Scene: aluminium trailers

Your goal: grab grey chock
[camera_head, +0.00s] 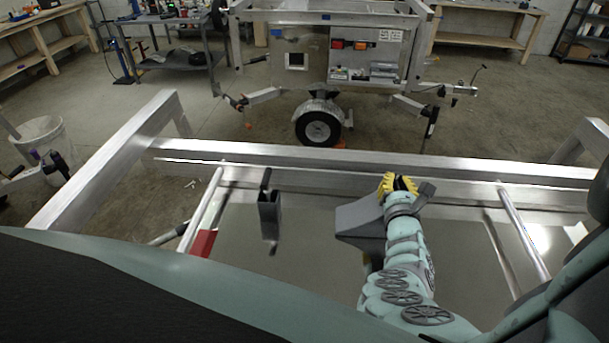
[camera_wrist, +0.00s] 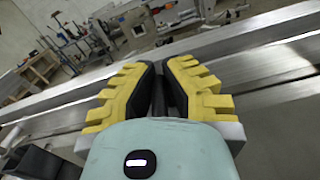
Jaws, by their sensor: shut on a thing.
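The grey chock (camera_head: 358,219) is a wedge-like block in the head view, just left of my gripper and above the trailer bed. My gripper (camera_head: 399,184) has yellow ridged fingers and reaches in from the lower right. In the wrist view, the two fingers (camera_wrist: 165,92) are close together with a thin dark part between them. The gripper is shut on the chock, though my wrist and fingers hide where they meet.
A dark grey upright bracket (camera_head: 269,213) stands left of the chock. An aluminium rail (camera_head: 330,158) runs behind, with a thin side bar (camera_head: 204,208) at left and another (camera_head: 523,232) at right. A second trailer (camera_head: 330,50) stands beyond.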

